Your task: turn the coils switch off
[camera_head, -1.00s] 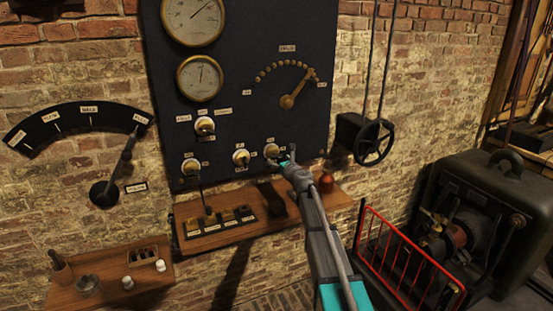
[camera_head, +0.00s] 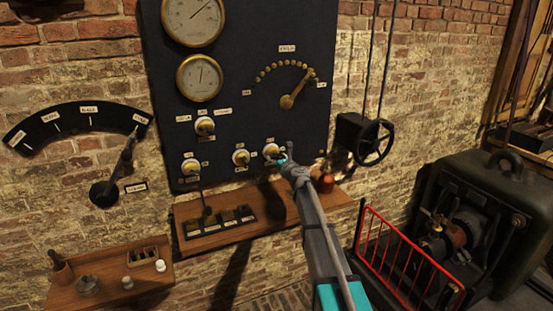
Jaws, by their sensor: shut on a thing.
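A dark panel (camera_head: 245,118) on the brick wall carries several round brass-and-white switches, with labels too small to read surely. My gripper (camera_head: 283,157) is at the lower right switch (camera_head: 271,150) and is shut on it. The fingers cover its right side, so its lever and exact setting are hard to see. Two other switches, the lower middle one (camera_head: 240,157) and the lower left one (camera_head: 190,165), stand free to the left. Another switch (camera_head: 205,126) sits above them.
A brass pointer dial (camera_head: 287,101) and two gauges are higher on the panel. A wooden shelf (camera_head: 262,220) juts out below, with a reddish-brown pot (camera_head: 325,182) beside my wrist. A handwheel (camera_head: 374,143) and red railing (camera_head: 405,262) stand to the right.

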